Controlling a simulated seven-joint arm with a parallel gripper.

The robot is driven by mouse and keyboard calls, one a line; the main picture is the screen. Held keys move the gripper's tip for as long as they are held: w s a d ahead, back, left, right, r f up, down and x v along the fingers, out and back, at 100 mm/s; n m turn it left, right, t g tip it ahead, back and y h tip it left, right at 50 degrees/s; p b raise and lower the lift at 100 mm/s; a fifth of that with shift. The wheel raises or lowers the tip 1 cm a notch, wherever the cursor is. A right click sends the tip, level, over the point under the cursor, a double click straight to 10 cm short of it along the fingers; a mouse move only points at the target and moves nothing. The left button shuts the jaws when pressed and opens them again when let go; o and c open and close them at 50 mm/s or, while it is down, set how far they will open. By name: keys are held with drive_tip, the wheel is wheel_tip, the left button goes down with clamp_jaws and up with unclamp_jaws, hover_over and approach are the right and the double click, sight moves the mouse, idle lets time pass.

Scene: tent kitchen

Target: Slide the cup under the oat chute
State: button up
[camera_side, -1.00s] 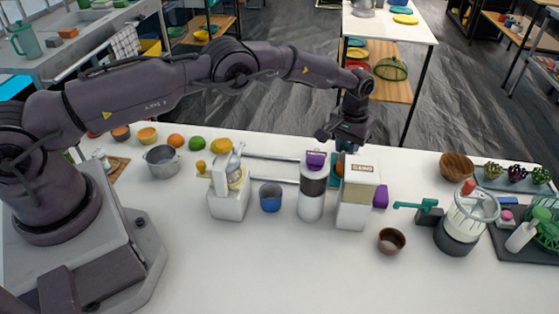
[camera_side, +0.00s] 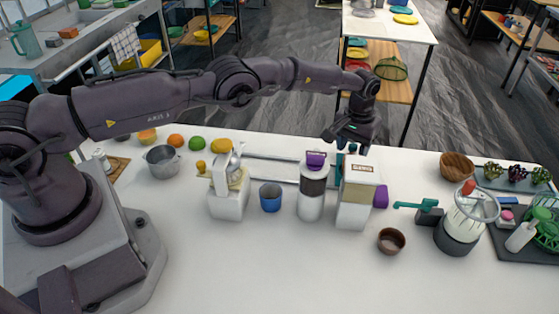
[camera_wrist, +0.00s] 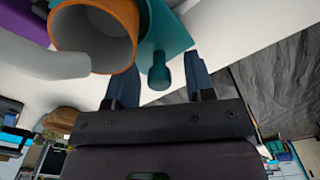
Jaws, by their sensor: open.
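My gripper (camera_side: 350,146) is open behind the white box-shaped dispenser (camera_side: 355,205), which carries a small label I cannot read clearly. In the wrist view its fingers (camera_wrist: 160,75) are apart on either side of the knob, with no grip on it visible. The cup lies left of the fingers there, outside them. In the side view the cup is largely hidden behind the dispensers; I cannot make it out.
A white dispenser with a purple top (camera_side: 312,190), a blue cup (camera_side: 270,198) and a white juicer-like machine (camera_side: 230,195) stand to the left. A brown bowl (camera_side: 391,240) and a crank machine (camera_side: 465,220) are to the right. The counter's front is clear.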

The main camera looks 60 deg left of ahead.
drive_tip(key=shift+r, duration=3.5)
drive_tip(key=shift+r, duration=0.4)
drive_tip(key=s+a+r+t, duration=0.1)
drive_tip(key=s+r, duration=0.3)
drive_tip(key=r, duration=0.4)
drive_tip(key=s+a+r+m+t, duration=0.1)
drive_tip(key=s+r, duration=0.4)
drive_tip(key=r, duration=0.4)
drive_tip(key=s+a+r+t, duration=0.15)
drive_tip(key=s+r, duration=0.25)
drive_tip(key=r, duration=0.4)
drive_tip(key=s+a+r+m, duration=0.1)
drive_tip(key=s+r, duration=0.3)
drive_tip(key=s, duration=1)
drive_tip(key=s+f+m+t, duration=0.1)
drive_tip(key=s+f, duration=0.3)
drive_tip(key=s, duration=0.8)
drive_tip(key=shift+s+a+f+t, duration=0.15)
drive_tip(key=shift+a+f+t, duration=0.05)
drive_tip(key=shift+a+t, duration=0.3)
